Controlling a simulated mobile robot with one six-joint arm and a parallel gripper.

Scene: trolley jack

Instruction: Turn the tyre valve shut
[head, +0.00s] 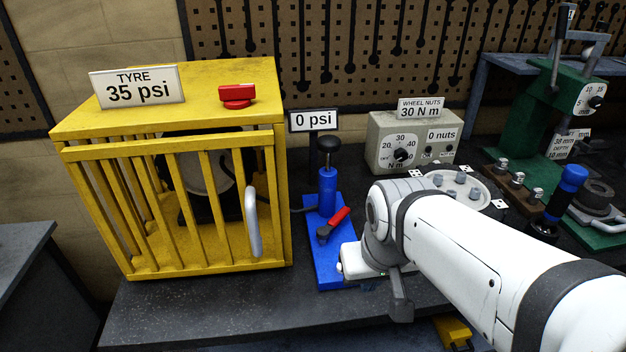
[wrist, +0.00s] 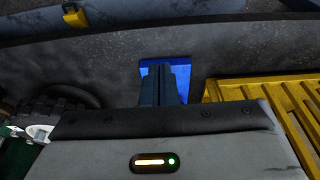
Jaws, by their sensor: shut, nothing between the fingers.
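A blue base plate (head: 325,272) on the bench carries a blue upright pump (head: 327,190) with a black knob on top. A red-handled lever (head: 339,217), which looks like the tyre valve, sits on a dark pivot beside the pump and slants up to the right. My gripper is shut and empty; its dark fingers (wrist: 163,72) show together in the wrist view, over part of the blue plate (wrist: 182,70). In the head view my wrist is just right of the plate, close to the lever, and the fingertips cannot be made out. The lever is hidden in the wrist view.
A yellow barred cage (head: 70,140) stands left, its front handle (head: 252,222) facing out. On it are a red knob (head: 237,95) and a "TYRE 35 psi" sign (head: 137,86). A "0 psi" sign (head: 313,121) stands behind the pump. A torque box (head: 385,135) is at right.

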